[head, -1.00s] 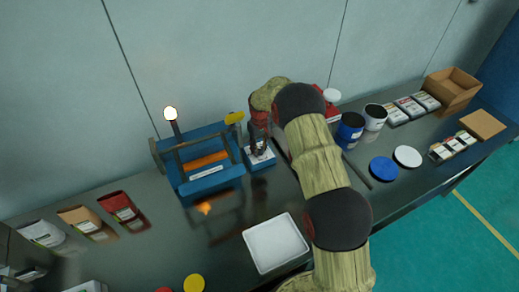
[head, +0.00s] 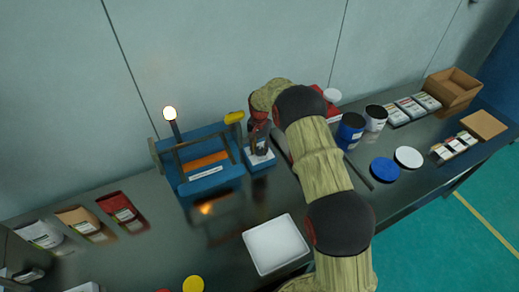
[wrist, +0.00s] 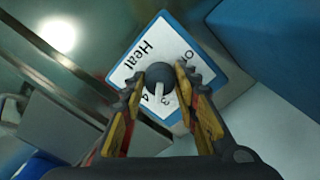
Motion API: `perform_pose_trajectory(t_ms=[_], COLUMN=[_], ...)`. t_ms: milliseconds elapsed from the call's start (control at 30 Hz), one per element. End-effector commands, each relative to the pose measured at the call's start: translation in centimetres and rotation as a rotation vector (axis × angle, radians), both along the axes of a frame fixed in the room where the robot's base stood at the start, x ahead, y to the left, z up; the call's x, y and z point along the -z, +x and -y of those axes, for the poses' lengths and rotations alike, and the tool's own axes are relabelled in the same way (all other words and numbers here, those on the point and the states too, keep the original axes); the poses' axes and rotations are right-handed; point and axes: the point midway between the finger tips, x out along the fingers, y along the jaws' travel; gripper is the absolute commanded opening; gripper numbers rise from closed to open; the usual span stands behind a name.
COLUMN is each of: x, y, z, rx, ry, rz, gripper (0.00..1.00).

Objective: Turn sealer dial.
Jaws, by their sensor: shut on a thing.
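The sealer (head: 210,177) is a blue machine with a bar frame and an orange strip, standing against the wall. Its small blue control box (head: 262,166) with a white top stands at its right side. The dark round dial (wrist: 158,72) carries a white pointer line directed toward the 3, near the 4. My gripper (wrist: 160,77) is shut on the dial, one finger on each side; it also shows from above in the head view (head: 259,148). Other numbers are hidden.
A yellow-ended handle (head: 234,117) rises from the sealer just left of my gripper. A lit lamp (head: 170,113) stands behind the sealer. A white tray (head: 250,262) lies in front. A blue tub (head: 350,130) and lids stand to the right; pouches lie at left.

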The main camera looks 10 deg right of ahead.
Motion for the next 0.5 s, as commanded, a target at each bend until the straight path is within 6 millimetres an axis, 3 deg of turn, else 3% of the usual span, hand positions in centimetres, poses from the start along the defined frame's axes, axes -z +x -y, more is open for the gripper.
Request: perform_pose_trajectory(t_ms=[500], x=[-0.10], y=[0.16], z=[-0.02], rx=[0.185], ry=[0.001], rz=[0.004], gripper=[0.05])
